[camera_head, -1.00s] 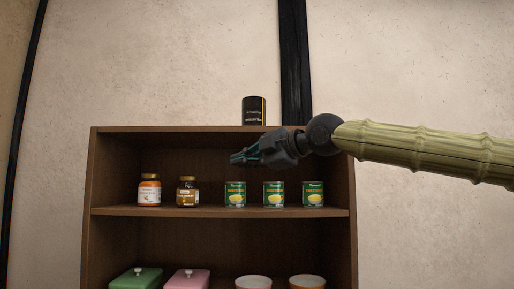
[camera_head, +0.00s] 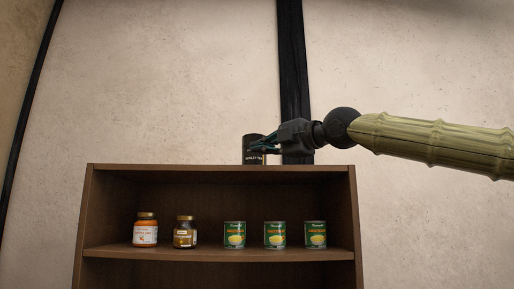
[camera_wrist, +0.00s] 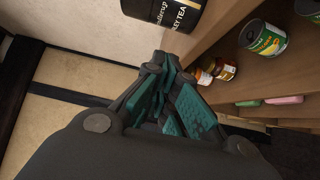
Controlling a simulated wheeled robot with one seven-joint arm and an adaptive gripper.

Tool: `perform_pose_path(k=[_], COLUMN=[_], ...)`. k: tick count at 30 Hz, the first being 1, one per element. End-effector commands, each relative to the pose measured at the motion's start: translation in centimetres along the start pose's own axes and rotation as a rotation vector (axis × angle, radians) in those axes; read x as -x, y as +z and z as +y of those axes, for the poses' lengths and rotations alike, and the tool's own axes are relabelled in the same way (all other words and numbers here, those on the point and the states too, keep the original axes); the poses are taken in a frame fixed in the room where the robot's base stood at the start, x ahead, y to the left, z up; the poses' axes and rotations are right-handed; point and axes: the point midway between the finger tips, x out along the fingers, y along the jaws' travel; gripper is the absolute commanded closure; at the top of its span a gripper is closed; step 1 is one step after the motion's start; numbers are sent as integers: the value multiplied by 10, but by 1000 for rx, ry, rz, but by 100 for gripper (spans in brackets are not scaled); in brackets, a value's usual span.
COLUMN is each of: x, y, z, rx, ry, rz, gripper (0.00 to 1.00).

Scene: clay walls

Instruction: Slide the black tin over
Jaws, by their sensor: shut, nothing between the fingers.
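The black tin (camera_head: 251,143) stands upright on top of the brown shelf unit (camera_head: 200,171), a little right of its middle. Its gold and white lettering, ending in "TEA", shows in the wrist view, where the tin (camera_wrist: 150,12) is cut off by the top edge. My gripper (camera_head: 262,146) is shut and empty. In the head view it overlaps the tin's right side from above the shelf top. In the wrist view the closed fingers (camera_wrist: 168,65) point toward the tin, with a small gap in the picture. I cannot tell whether they touch.
A black post (camera_head: 290,70) runs down the wall behind. The shelf top left of the tin is clear.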

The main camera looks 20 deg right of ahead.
Motion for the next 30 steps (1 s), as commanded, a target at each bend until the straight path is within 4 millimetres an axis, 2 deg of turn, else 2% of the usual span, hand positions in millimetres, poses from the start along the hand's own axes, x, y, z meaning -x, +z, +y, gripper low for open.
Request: perform_pose_path(k=[5,10,30], x=[-25,-38,-50], y=[0,16,28], z=[4,5,0], rx=[1,-1,-1], ry=[-2,0,1], rz=[0,0,1], gripper=[100,100,100])
